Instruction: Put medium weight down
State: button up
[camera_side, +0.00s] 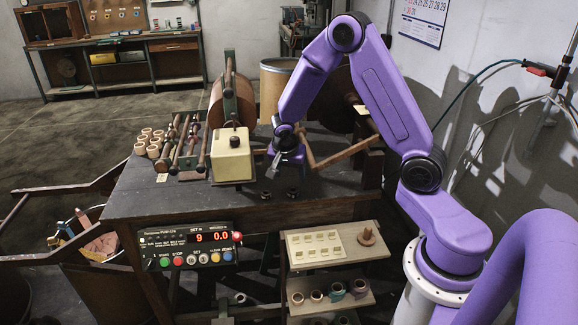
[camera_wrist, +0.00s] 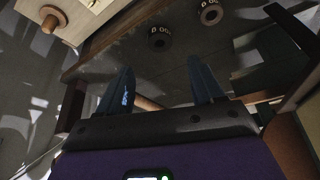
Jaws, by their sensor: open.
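Two small dark round weights (camera_side: 268,196) and (camera_side: 293,192) stand apart on the dark tabletop (camera_side: 330,183) near its front edge. They also show in the wrist view, one weight (camera_wrist: 160,38) just beyond my fingertips and the other weight (camera_wrist: 210,12) farther up at the top edge. Their printed labels are too small to read fully, so I cannot tell which is the medium one. My gripper (camera_side: 274,168) points down above the table, behind the weights in the side view. In the wrist view my gripper (camera_wrist: 161,72) has its fingers spread, with nothing between them.
A wooden bar (camera_side: 345,152) runs close beside my gripper. A cream box (camera_side: 233,156) and the winding drum stand to the left. Below the front edge, a shelf holds a cream board (camera_side: 314,247) and a wooden peg (camera_side: 367,235). Front tabletop is mostly clear.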

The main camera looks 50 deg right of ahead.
jog(key=s+a+r+n+y, duration=0.2)
jog(key=s+a+r+n, duration=0.7)
jog(key=s+a+n, duration=0.3)
jog(key=s+a+r+n+y, duration=0.1)
jog(key=s+a+r+n, duration=0.1)
jog(key=s+n, duration=0.5)
jog(key=s+a+r+n+g+y, duration=0.1)
jog(key=s+a+r+n, duration=0.1)
jog(key=s+n, duration=0.5)
jog(key=s+a, duration=0.1)
jog(key=s, duration=0.3)
jog(key=shift+a+g+y, duration=0.3)
jog(key=shift+a, duration=0.1)
